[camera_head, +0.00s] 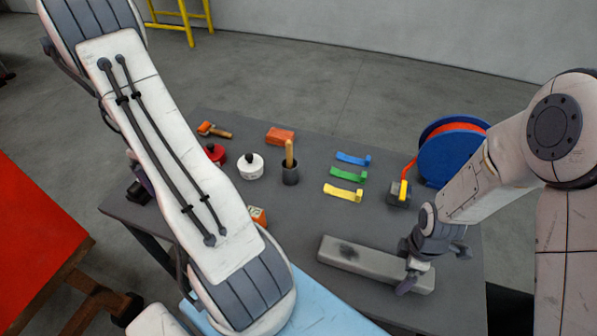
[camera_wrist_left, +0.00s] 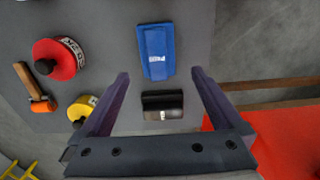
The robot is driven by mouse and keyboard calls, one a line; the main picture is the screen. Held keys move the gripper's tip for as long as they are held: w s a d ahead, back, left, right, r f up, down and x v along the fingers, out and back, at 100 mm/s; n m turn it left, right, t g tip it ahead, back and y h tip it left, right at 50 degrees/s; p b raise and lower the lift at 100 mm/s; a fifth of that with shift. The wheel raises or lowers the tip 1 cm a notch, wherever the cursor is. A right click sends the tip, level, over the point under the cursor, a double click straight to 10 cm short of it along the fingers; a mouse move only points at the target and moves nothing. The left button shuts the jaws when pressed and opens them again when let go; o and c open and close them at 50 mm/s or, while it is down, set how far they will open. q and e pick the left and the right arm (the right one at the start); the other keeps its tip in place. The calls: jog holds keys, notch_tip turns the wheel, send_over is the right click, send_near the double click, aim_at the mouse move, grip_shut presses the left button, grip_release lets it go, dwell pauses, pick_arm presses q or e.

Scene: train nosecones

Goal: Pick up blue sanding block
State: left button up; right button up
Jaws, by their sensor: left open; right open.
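The blue sanding block (camera_wrist_left: 156,50), with a small white label, lies on the grey table in the left wrist view. My left gripper (camera_wrist_left: 158,77) is open and empty, its fingers pointing toward the table. The blue block is just beyond the fingertips, apart from them. A black and grey labelled block (camera_wrist_left: 162,105) lies between the fingers in that picture. In the head view my left arm hides the blue block and most of the left gripper. My right gripper (camera_head: 432,268) is open, low over the right end of a long grey block (camera_head: 350,256); contact cannot be told.
A red tin (camera_wrist_left: 55,60), a yellow tin (camera_wrist_left: 82,108) and an orange roller (camera_wrist_left: 40,102) lie left of my left gripper in the wrist view. A red-topped bench (camera_head: 25,235) stands left. A blue spool (camera_head: 450,150) and several coloured strips occupy the table's right side.

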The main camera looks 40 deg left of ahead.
pick_arm(q)
notch_tip(320, 180, down, 5)
jog(key=shift+r, duration=0.1)
jog(key=shift+w+d+f, duration=0.1)
jog(key=shift+w+f, duration=0.05)
jog(key=shift+f, duration=1.15)
jog(key=shift+w+d+f, duration=0.1)
jog(key=shift+w+f, duration=0.05)
jog(key=shift+f, duration=1.15)
jog(key=c, duration=1.5)
notch_tip(320, 180, up, 10)
jog(key=shift+r, duration=0.1)
